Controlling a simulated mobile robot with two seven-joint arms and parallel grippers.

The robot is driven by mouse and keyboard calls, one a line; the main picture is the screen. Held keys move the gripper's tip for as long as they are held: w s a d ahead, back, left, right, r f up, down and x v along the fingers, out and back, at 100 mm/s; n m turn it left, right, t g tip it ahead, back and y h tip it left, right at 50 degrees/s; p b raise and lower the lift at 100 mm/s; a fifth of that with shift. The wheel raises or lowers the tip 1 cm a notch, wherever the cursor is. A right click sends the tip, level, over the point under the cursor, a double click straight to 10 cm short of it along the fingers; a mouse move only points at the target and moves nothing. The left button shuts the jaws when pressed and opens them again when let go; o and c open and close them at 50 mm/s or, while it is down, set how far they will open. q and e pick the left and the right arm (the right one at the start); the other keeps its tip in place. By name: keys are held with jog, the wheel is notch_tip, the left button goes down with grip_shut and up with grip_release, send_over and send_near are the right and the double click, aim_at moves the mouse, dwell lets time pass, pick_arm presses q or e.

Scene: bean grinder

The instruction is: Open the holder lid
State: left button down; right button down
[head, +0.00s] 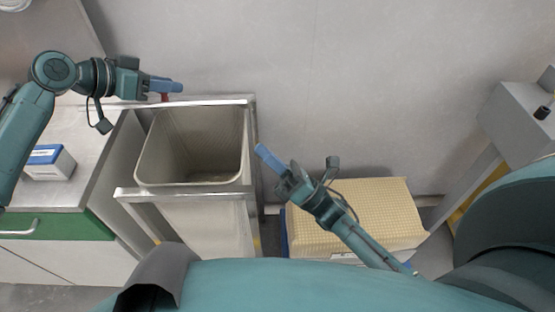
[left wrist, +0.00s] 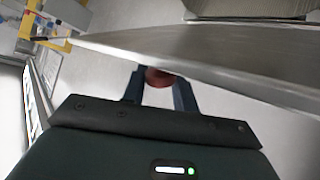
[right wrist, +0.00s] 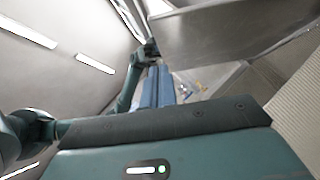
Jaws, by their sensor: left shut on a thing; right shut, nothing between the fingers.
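The metal holder (head: 248,150) stands left of centre in the head view, its top open and its inside visible. A thin metal edge (head: 215,102) runs along its far side; I cannot tell whether this is the lid seen edge-on. My left gripper (head: 178,87) is at that far edge, shut on a red knob (head: 165,97). The knob shows between its fingers in the left wrist view (left wrist: 158,77), under a metal panel (left wrist: 200,58). My right gripper (head: 264,154) is shut and empty, just right of the holder. Its closed fingers show in the right wrist view (right wrist: 157,82).
A counter with a green drawer (head: 70,224) stands left of the holder, with a blue-and-white box (head: 50,163) on it. A cream textured box (head: 375,208) lies below my right forearm. A grey machine (head: 515,120) stands at the far right. The wall is close behind the holder.

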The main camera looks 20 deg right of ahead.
pick_arm(q)
jog(key=shift+a, duration=0.1)
pick_arm(e)
jog(key=w+a+r, duration=0.2)
jog(key=w+r, duration=0.3)
jog(key=r, duration=0.1)
pick_arm(q)
jog(key=shift+f, duration=0.1)
